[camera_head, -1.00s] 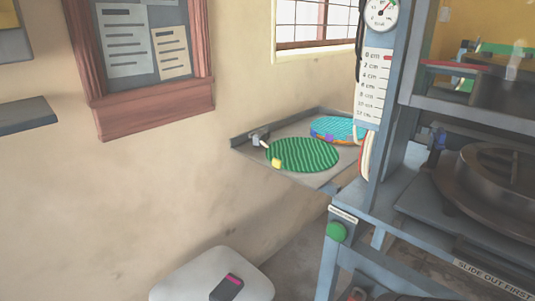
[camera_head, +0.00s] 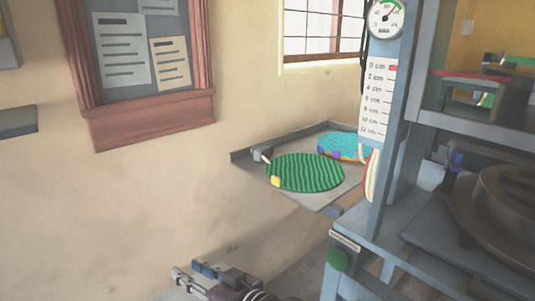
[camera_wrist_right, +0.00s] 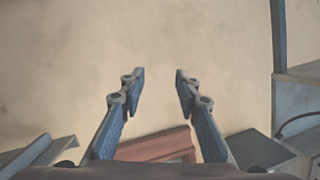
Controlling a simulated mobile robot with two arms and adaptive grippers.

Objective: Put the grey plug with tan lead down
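I cannot make out a grey plug with a tan lead for certain. A small grey fitting with a pale stub (camera_head: 262,154) sits at the left edge of the wall shelf in the head view, but I cannot tell what it is. My right gripper (camera_head: 188,270) is low in the head view, in front of the wall and left of the press frame, well below the shelf. In the right wrist view its two fingers (camera_wrist_right: 160,80) stand apart with nothing between them, so it is open and empty. My left gripper is not in view.
The grey shelf (camera_head: 325,200) holds a green ribbed disc (camera_head: 306,173) and a turquoise one (camera_head: 345,145). The press frame (camera_head: 392,150), with gauge (camera_head: 385,18) and green button (camera_head: 338,260), stands at right. A framed notice board (camera_head: 150,122) hangs at left. The wall between is clear.

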